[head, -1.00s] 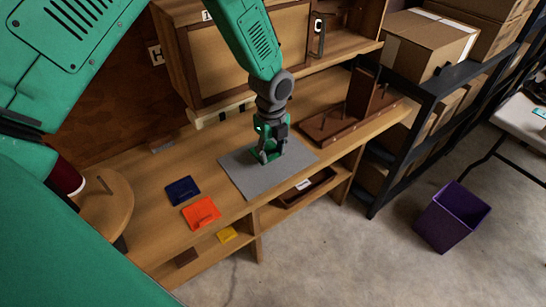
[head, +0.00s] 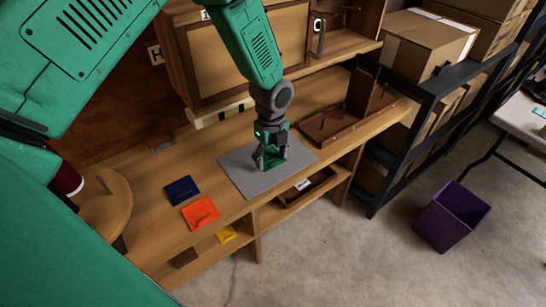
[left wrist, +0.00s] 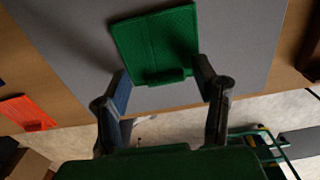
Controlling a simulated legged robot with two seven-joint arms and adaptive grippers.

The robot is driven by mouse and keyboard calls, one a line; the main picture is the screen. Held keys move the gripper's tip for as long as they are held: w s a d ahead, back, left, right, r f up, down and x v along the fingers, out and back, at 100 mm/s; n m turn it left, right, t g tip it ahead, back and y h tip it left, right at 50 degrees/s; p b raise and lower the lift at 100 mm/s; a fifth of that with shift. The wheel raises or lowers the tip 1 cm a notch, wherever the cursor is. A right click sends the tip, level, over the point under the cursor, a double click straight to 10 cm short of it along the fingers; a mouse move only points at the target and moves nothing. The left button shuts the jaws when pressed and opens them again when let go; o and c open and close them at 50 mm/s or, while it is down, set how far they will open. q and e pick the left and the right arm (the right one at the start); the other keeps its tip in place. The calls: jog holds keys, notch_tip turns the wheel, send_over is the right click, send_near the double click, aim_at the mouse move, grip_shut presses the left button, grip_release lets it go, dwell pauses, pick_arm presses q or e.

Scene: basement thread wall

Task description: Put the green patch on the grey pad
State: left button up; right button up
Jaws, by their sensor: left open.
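The green patch (left wrist: 155,42) lies on the grey pad (left wrist: 75,30) in the left wrist view, with bare pad on both sides of it. In the head view the grey pad (head: 240,180) lies on the wooden bench, and the patch (head: 272,162) shows partly behind my gripper. My left gripper (head: 267,163) is over the pad. In the left wrist view its open fingers (left wrist: 163,78) stand on either side of the patch's near edge, where a small raised tab shows. My right gripper is not in view.
A dark blue patch (head: 182,190) and an orange patch (head: 201,213) lie on the bench left of the pad. A yellow patch (head: 227,234) lies on the shelf below. A brown rack with pegs (head: 345,120) stands right of the pad. A purple bin (head: 452,217) stands on the floor.

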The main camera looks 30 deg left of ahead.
aim_at(272, 163)
pick_arm(q)
notch_tip(272, 163, up, 12)
jog(key=shift+d+p, duration=0.15)
jog(key=shift+p, duration=0.15)
jog(key=shift+f, duration=0.1)
dwell(0.4)
